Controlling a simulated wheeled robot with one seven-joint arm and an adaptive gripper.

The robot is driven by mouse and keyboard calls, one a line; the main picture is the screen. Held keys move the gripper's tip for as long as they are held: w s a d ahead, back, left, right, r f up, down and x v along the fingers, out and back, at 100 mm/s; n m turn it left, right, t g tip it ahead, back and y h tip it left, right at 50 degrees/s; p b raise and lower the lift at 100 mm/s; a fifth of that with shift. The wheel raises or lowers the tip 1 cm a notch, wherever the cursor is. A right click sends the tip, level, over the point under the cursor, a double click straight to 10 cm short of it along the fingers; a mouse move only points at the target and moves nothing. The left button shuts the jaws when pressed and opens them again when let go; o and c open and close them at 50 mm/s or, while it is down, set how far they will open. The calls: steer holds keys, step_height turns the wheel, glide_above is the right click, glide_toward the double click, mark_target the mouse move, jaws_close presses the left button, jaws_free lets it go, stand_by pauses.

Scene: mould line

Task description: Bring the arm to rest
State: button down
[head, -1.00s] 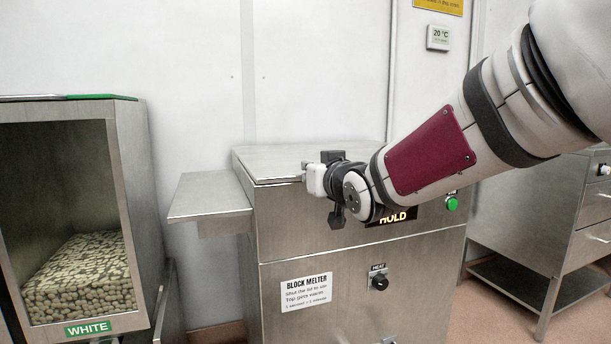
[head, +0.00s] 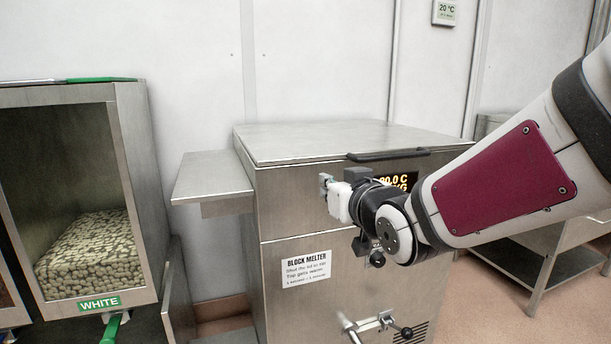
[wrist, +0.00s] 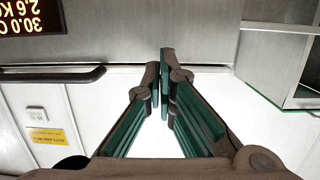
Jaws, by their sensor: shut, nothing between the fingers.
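My arm reaches in from the right in the head view, with my gripper (head: 325,186) at its end, in front of the block melter (head: 290,225). In the wrist view my gripper (wrist: 163,75) has its fingertips together with nothing between them. The melter's lid (head: 330,140) is shut, with a black handle (head: 388,155) along its front edge. The handle also shows in the wrist view (wrist: 50,76). The arm hides part of the melter's front and display (head: 400,181).
A steel side shelf (head: 212,178) juts from the melter's left. A bin labelled WHITE (head: 100,303), holding pale pieces (head: 88,250), stands at the left. A tap (head: 380,322) sticks out low on the melter. A steel bench (head: 545,250) stands behind the arm at right.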

steer(key=s+d+f+m+g+h, duration=0.1)
steer(key=s+d+f+g, duration=0.15)
steer(key=s, duration=0.25)
steer(key=s+d+f+m+g+h, duration=0.1)
steer(key=s+d+f+g+h, duration=0.1)
steer(key=s+d+f, duration=0.3)
steer(key=s+d+f+g+h, duration=0.1)
steer(key=s+d+g, duration=0.2)
steer(key=s, duration=0.3)
steer(key=s+d+f+m+g, duration=0.1)
steer(key=s+g, duration=0.3)
steer(key=s, duration=0.8)
steer(key=s+d+f+m+g, duration=0.15)
steer(key=s+g, duration=0.25)
steer(key=s, duration=0.9)
step_height(320, 180, up, 35)
steer(key=n+t+p, duration=0.1)
steer(key=t+p, duration=0.3)
steer(key=p, duration=3)
steer(key=shift+w+d+r+h, duration=0.2)
steer(key=shift+w+d+h, duration=0.1)
steer(key=shift+w, duration=0.15)
